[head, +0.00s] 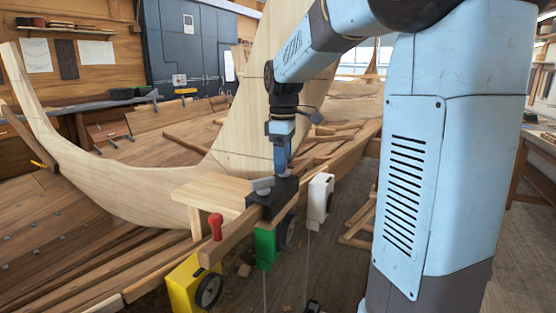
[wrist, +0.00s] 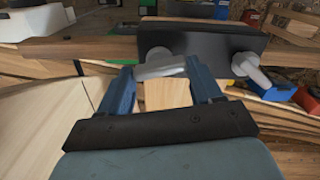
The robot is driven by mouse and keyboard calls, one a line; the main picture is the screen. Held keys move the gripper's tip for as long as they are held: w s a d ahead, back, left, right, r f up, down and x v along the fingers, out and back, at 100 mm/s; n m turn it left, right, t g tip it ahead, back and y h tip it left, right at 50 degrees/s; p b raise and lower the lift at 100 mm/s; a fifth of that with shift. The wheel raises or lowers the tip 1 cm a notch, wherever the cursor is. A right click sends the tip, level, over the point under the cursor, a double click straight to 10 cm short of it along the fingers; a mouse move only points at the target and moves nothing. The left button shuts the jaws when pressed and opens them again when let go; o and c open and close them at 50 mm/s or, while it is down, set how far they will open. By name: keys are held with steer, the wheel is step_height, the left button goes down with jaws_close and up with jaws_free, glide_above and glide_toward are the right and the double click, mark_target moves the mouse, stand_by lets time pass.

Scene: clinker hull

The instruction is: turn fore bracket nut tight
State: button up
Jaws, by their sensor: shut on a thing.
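A black bracket (head: 284,192) sits on a wooden rail beside the pale plank seat. In the wrist view the bracket (wrist: 205,45) carries two light grey wing nuts. My gripper (head: 281,170) points down at the bracket. In the wrist view its two blue fingers (wrist: 160,66) are shut on one grey nut (wrist: 158,68), one finger at each end. The other nut (wrist: 250,72) stands free to the right. In the head view one grey nut (head: 262,186) shows left of my gripper; the nut in my fingers is hidden there.
A red-handled tool (head: 216,226) stands on the rail nearby. A yellow box (head: 190,286), a green box (head: 265,248) and a white box (head: 319,197) hang along the rail. The tall pale stem of the hull (head: 255,120) rises behind my gripper.

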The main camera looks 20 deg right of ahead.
steer(key=shift+d+m, duration=0.2)
steer(key=shift+m, duration=0.3)
stand_by(0.3)
steer(key=m, duration=0.3)
steer(key=shift+m, duration=2.3)
steer(key=o, duration=1)
steer(key=shift+o, duration=0.2)
step_height(320, 180, up, 14)
steer(key=shift+f, duration=0.15)
